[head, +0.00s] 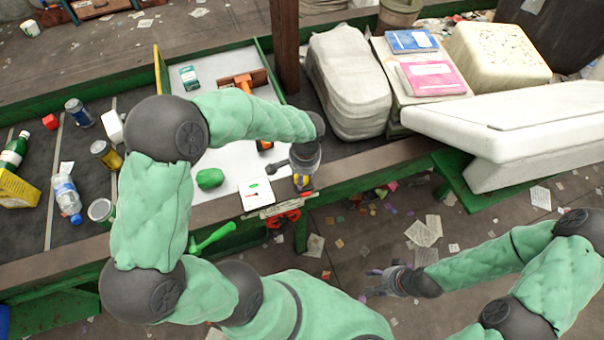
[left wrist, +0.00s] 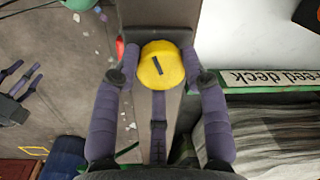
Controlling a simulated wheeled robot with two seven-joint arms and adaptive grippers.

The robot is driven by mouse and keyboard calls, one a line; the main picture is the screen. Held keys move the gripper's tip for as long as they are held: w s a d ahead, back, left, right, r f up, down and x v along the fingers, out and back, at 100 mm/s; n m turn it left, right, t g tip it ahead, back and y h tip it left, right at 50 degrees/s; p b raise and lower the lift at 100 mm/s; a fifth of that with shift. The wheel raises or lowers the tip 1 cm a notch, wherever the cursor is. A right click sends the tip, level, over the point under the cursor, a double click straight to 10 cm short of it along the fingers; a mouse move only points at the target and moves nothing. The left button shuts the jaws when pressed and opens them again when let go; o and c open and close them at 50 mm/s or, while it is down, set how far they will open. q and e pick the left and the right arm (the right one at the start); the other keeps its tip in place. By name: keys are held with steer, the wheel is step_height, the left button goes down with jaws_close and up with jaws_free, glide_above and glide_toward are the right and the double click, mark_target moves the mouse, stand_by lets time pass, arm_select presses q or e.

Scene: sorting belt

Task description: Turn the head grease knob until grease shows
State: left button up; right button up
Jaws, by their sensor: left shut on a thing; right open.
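The yellow round knob (left wrist: 161,66) has a dark slot-like mark on its top, slanting in the left wrist view. My left gripper (left wrist: 160,72) is shut on it, with one fingertip at each side. In the head view the left gripper (head: 302,184) is at the front edge of the belt table, and only a little yellow of the knob shows beneath it. I cannot make out any grease around the knob. My right gripper (head: 384,283) is open and empty, low over the littered floor, away from the table.
A white card (head: 256,194) with a green mark lies left of the knob, and a red part (head: 284,218) is below. A green lump (head: 210,178) lies on the white deck. Papers and a white panel (head: 520,120) are at right.

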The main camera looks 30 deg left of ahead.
arm_select(q)
steer(key=shift+m, duration=1)
steer(key=o, duration=1.2)
steer(key=shift+c, duration=0.2)
step_height(320, 180, up, 12)
steer(key=shift+s+d, duration=0.2)
steer(key=shift+d, duration=0.2)
